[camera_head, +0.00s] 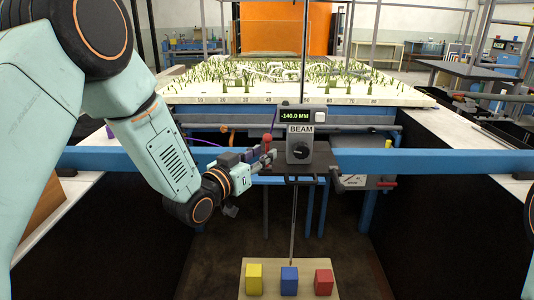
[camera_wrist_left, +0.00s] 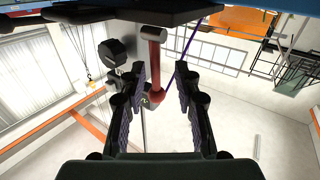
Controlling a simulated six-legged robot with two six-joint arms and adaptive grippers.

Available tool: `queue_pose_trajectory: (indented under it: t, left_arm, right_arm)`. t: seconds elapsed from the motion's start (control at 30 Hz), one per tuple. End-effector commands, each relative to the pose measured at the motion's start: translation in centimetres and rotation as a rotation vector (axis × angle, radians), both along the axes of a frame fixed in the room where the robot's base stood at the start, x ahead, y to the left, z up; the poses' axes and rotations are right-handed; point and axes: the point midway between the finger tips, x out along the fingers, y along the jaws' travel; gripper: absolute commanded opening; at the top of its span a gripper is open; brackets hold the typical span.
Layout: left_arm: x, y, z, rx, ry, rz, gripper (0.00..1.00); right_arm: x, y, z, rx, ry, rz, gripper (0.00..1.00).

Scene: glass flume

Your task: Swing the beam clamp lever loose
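The beam clamp lever (camera_head: 267,140) is red and stands just left of the grey BEAM box (camera_head: 300,148) in the head view. In the left wrist view the red lever (camera_wrist_left: 154,55) hangs down from a pale cylindrical end. My left gripper (camera_head: 272,156) reaches in from the left, close to the lever. In the wrist view its two fingers (camera_wrist_left: 160,72) are spread, with the lever seen between their tips and a gap on both sides. How deep the lever sits between them is hard to tell. My right gripper is out of view.
The blue beam (camera_head: 410,161) crosses the flume. Below, a board (camera_head: 268,290) carries yellow, blue and red blocks. A thin vertical rod (camera_head: 293,225) hangs under the box. A planted tray (camera_head: 290,97) lies behind.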

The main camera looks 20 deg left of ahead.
Motion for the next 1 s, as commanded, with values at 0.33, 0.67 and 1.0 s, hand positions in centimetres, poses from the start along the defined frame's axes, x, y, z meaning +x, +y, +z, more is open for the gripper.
queue_pose_trajectory:
  t: [0.33,0.67,1.0]
  left_arm:
    - [2.1,-0.9,0.0,0.0,0.001,-0.003,0.32]
    - [2.0,-1.0,0.0,0.001,0.002,-0.003,0.22]
    - [2.0,-1.0,-0.1,0.0,0.002,-0.002,0.0]
  right_arm:
    - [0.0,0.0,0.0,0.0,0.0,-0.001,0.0]
    - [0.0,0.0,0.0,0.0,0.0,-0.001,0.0]
    - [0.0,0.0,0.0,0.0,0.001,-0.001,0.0]
